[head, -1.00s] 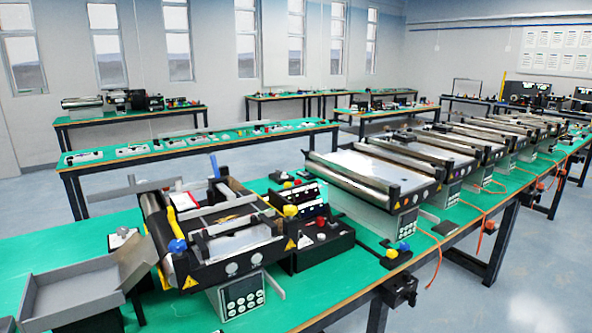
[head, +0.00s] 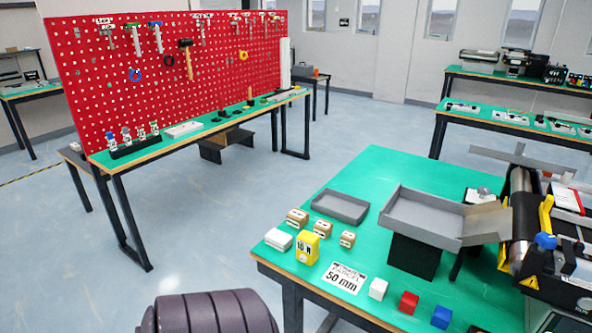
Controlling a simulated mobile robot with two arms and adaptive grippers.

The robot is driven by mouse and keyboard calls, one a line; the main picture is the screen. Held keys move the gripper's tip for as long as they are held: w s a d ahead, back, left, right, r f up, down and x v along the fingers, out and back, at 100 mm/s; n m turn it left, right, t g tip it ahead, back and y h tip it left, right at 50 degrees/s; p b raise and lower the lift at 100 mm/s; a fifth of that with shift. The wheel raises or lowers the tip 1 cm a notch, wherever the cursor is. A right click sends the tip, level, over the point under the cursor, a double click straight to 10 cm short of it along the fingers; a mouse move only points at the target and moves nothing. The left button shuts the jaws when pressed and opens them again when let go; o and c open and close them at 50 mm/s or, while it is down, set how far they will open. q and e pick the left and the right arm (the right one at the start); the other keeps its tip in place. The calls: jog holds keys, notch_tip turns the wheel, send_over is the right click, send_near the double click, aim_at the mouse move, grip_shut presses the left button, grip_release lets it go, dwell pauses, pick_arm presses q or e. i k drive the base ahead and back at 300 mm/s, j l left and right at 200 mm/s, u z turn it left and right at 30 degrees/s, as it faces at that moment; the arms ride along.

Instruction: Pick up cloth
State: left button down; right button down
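No cloth can be made out for certain in the head view. A small flat white item (head: 279,239) lies at the left corner of the near green table (head: 345,178); I cannot tell whether it is folded cloth or a block. Neither of my grippers is in view. A dark rounded part at the bottom edge looks like my own arm.
A red pegboard (head: 170,80) with tools stands behind a workbench at left. Open floor lies between.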

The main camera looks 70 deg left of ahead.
aim_at(281, 242)
jog(key=j+u, duration=0.1)
jog(key=u, duration=2.15)
